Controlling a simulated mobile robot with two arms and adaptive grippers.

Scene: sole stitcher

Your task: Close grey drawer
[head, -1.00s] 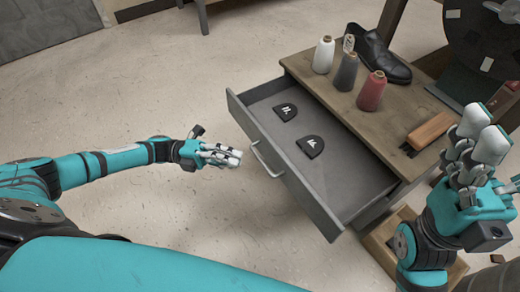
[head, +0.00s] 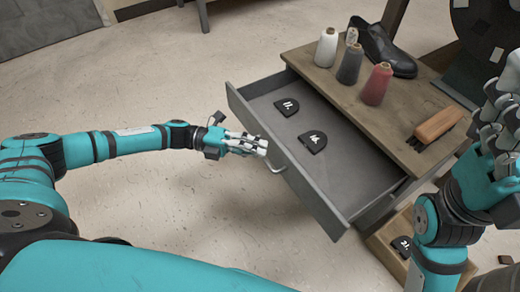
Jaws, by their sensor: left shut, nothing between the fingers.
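The grey drawer (head: 352,180) is pulled out from the wooden-topped cabinet, with its front panel facing the lower left. A metal handle (head: 277,167) is on its front. Two dark heel pieces, one farther back (head: 287,106) and one nearer (head: 313,141), lie inside on the drawer floor. My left gripper (head: 262,146) is shut and empty, with its fingertips right by the drawer front near the handle; I cannot tell if they touch. My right gripper (head: 497,115) is raised at the right edge, partly cut off, and its fingers' state is unclear.
The wooden top (head: 400,125) holds white (head: 327,48), dark grey (head: 350,64) and red (head: 377,83) thread cones, a black shoe (head: 384,50) and a brush (head: 435,126). A wooden box (head: 388,258) with a dark piece stands below right. The floor left of the drawer is clear.

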